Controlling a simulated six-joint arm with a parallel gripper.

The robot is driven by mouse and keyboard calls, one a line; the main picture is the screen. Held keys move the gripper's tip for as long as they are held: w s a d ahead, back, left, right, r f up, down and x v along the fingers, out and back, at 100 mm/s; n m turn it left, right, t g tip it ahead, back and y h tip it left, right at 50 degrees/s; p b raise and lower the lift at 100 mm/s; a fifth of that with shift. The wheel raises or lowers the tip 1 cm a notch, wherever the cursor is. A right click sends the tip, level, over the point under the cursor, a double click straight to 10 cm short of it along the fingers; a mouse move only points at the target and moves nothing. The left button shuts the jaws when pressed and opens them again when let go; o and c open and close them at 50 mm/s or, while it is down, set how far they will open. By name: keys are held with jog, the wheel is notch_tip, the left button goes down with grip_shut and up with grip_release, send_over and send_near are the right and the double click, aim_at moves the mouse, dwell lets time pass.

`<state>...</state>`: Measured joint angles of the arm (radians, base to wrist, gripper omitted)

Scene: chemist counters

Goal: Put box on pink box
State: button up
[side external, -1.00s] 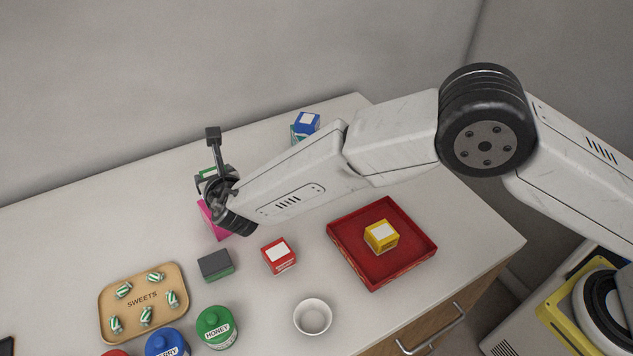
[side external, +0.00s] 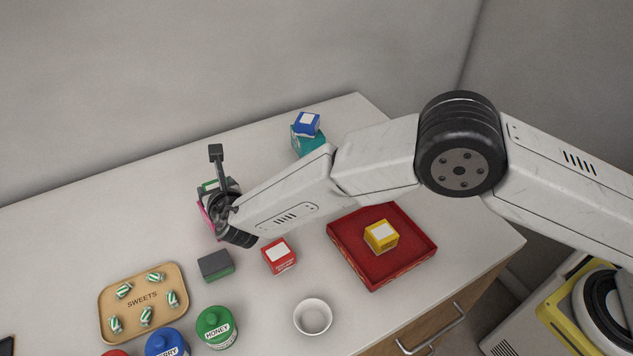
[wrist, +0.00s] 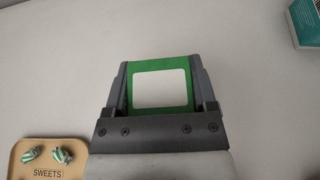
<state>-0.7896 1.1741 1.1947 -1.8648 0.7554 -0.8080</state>
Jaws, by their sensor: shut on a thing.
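A green box with a white label (wrist: 161,88) is between the fingers of my gripper (wrist: 160,72) in the wrist view. My gripper is shut on it. In the side external view a little of the green box (side external: 210,185) shows above my wrist. The pink box (side external: 206,219) stands on the counter directly below, mostly hidden by my gripper and wrist. I cannot tell whether the green box touches it. The pink box does not show in the wrist view.
A blue box (side external: 307,124) sits on a teal box (side external: 306,144) at the back. A red box (side external: 279,256), a dark grey-green box (side external: 215,265), a sweets tray (side external: 107,305), jars and a white bowl (side external: 312,317) are nearer. A red tray (side external: 349,258) holds a yellow box (side external: 381,237).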

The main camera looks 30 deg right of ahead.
jog(key=shift+f, duration=0.15)
jog(key=o, duration=1.2)
jog(key=shift+r, duration=0.2)
jog(key=v, duration=1.2)
